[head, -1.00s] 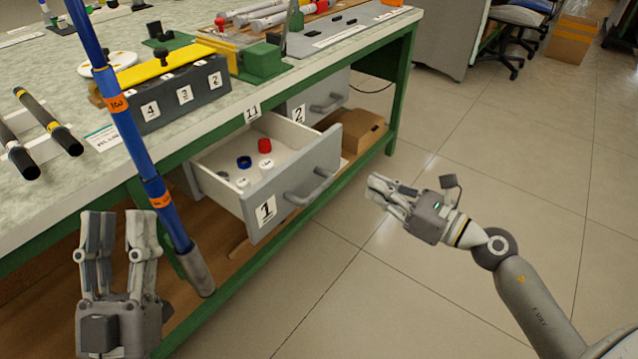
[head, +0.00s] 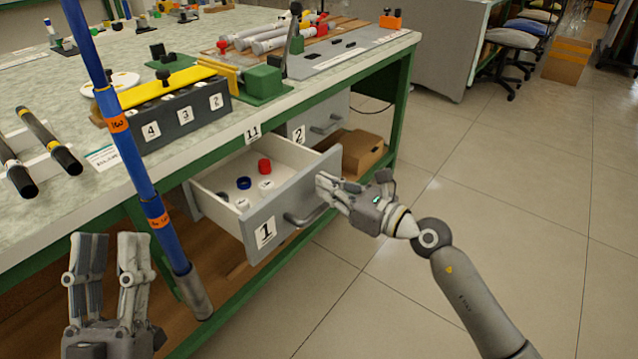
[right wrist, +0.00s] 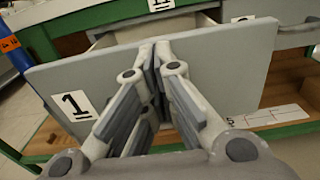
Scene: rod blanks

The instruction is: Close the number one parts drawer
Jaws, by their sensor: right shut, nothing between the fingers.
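The number one drawer (head: 262,232) stands pulled out below the workbench, its grey front bearing a "1" label. My left gripper (head: 108,250) is open and empty, at lower left, away from the drawer.
The number two drawer (head: 318,122) is behind, to the right, with a cardboard box (head: 362,150) on the lower shelf. A blue post (head: 130,150) stands between my left gripper and the drawer. The floor at right (head: 520,200) is clear.

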